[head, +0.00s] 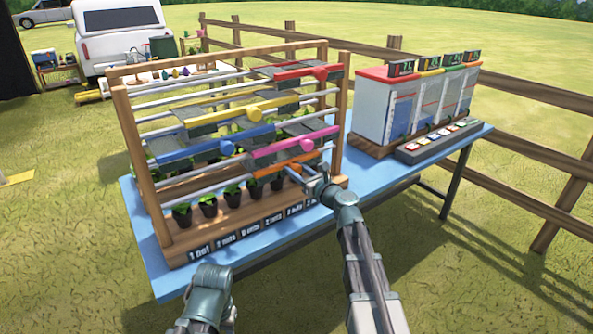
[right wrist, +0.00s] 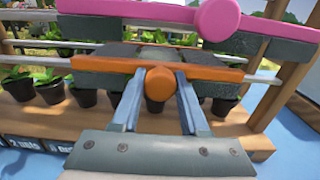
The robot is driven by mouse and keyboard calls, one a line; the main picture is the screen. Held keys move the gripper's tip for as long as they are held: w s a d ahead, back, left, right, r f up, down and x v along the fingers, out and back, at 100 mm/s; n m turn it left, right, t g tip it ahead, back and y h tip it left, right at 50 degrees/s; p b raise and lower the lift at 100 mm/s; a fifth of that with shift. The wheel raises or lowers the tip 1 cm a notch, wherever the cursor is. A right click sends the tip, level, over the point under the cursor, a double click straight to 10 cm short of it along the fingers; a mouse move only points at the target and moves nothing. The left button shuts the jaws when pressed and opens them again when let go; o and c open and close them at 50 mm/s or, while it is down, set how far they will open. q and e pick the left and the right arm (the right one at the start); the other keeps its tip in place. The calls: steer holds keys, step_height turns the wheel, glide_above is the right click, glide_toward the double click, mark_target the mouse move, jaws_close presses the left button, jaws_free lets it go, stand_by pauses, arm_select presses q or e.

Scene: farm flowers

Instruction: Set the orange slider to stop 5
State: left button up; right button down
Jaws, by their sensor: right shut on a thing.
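The orange slider (head: 292,167) sits on the lowest rail pair of the wooden rack, toward the rack's right end. Its round orange knob (right wrist: 159,84) shows between the two fingers of my right gripper (right wrist: 160,97) in the right wrist view. The gripper is shut on this knob, one finger on each side; in the head view it (head: 303,176) reaches the slider from the front right. Labels on the rack's front board (head: 250,229) are too small to read surely; which stop the slider is at I cannot tell. Only part of my left arm shows, without its fingers.
A pink slider (head: 275,150) hangs just above the orange one. Blue, yellow and red sliders are on higher rails. Potted plants (head: 208,206) line the base below. A white unit with coloured tops (head: 412,105) stands further right on the blue table (head: 375,185).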

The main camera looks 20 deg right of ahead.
mark_target(312, 156)
steer(key=w+d, duration=0.1)
steer(key=d, duration=0.1)
steer(key=w+d, duration=0.1)
steer(key=d, duration=0.2)
steer(key=w+d, duration=0.1)
steer(key=d, duration=0.2)
steer(key=shift+d, duration=0.2)
steer(key=shift+c, duration=2.2)
jaws_free()
steer(key=shift+d, duration=0.15)
steer(key=shift+s, duration=0.1)
steer(key=shift+s, duration=0.35)
steer(key=v, duration=1.3)
steer(key=shift+w, duration=0.1)
